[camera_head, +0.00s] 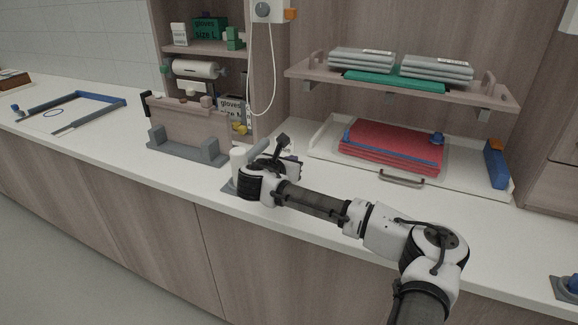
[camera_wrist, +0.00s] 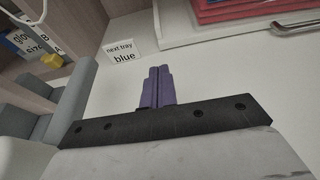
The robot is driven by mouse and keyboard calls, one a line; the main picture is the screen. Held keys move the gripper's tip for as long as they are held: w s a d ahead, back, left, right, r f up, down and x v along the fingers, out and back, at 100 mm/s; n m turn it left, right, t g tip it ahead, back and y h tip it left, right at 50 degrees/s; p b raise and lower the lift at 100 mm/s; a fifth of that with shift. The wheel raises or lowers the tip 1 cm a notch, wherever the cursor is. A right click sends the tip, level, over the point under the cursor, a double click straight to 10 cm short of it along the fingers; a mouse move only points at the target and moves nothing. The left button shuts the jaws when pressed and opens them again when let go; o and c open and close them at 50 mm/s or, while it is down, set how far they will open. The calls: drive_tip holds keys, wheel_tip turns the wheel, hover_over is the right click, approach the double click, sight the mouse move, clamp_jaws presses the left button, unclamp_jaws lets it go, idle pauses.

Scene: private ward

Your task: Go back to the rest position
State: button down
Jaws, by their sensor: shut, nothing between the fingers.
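My arm reaches left across the front of the white counter (camera_head: 330,190) in the head view. My gripper is at its far end, mostly hidden behind my own wrist in that view. In the wrist view the two purple fingers of my gripper (camera_wrist: 158,86) are together, with nothing between them. They are over bare white counter. A white card (camera_wrist: 124,50) with the word "blue" stands beyond them.
A wooden holder on a grey base (camera_head: 187,158) stands left of my wrist. A white tray (camera_head: 322,142) with a red stack (camera_head: 392,150) lies behind my arm, under a shelf (camera_head: 300,70) with grey packs. A blue frame (camera_head: 100,97) lies far left.

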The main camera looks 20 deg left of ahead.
drive_tip(key=shift+s+r, duration=0.1)
drive_tip(key=shift+s, duration=0.35)
